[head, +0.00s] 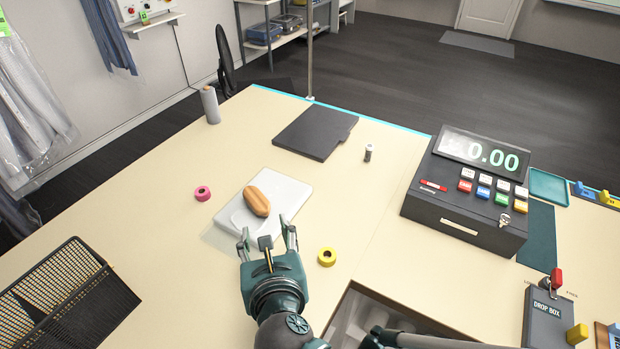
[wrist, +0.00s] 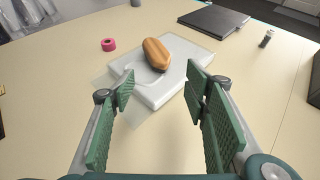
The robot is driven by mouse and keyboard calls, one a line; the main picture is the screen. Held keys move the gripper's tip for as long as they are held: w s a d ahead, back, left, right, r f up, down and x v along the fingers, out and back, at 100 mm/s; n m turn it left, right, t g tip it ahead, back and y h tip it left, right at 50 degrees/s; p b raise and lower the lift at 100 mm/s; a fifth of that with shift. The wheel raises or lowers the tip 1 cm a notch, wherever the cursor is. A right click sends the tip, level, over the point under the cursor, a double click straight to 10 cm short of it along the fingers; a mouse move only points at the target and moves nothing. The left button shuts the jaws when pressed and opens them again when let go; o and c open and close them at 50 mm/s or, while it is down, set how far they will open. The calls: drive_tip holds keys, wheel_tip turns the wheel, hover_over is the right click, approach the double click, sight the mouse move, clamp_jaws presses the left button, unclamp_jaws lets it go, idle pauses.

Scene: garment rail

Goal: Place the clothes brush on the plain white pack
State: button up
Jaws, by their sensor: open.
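The clothes brush (head: 256,201) has a brown, wood-grained rounded back and lies on the plain white pack (head: 293,194). In the wrist view the brush (wrist: 156,54) lies on top of the pack (wrist: 190,54), near its middle. The pack is flat on the counter, with a clear sheet-like flap at its near left. My gripper (head: 267,241) is open and empty at the near edge of the pack, apart from the brush. In the wrist view its green-padded fingers (wrist: 160,92) stand wide apart, with the brush beyond them. The brush's underside is hidden.
A pink tape roll (head: 203,193) is left of the pack and a yellow one (head: 327,257) is right of my gripper. A dark folder (head: 316,132) lies behind. A cash register (head: 470,190) stands right, a black mesh tray (head: 65,295) left. The counter between is mostly clear.

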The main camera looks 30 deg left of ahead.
drive_tip(key=shift+w, duration=0.1)
idle(0.3)
drive_tip(key=w+d+m+h, duration=0.2)
drive_tip(key=w+d+m, duration=0.45)
drive_tip(key=d, duration=0.25)
drive_tip(key=w+d+r+m+h, duration=0.1)
drive_tip(key=w+d+m+h, duration=0.1)
drive_tip(key=w+d+m, duration=0.45)
drive_tip(key=w+d+m+h, duration=0.35)
drive_tip(key=d+m, duration=0.45)
drive_tip(key=d, duration=0.4)
drive_tip(key=s+d+r+m+g+h, duration=0.1)
drive_tip(key=s+d+m, duration=0.2)
drive_tip(key=d+m, duration=0.9)
drive_tip(key=s+d+r+m+g+h, duration=0.1)
drive_tip(key=s+d+m, duration=0.2)
drive_tip(key=d+m, duration=0.8)
drive_tip(key=d, duration=0.4)
drive_tip(key=shift+r+m+g, duration=0.4)
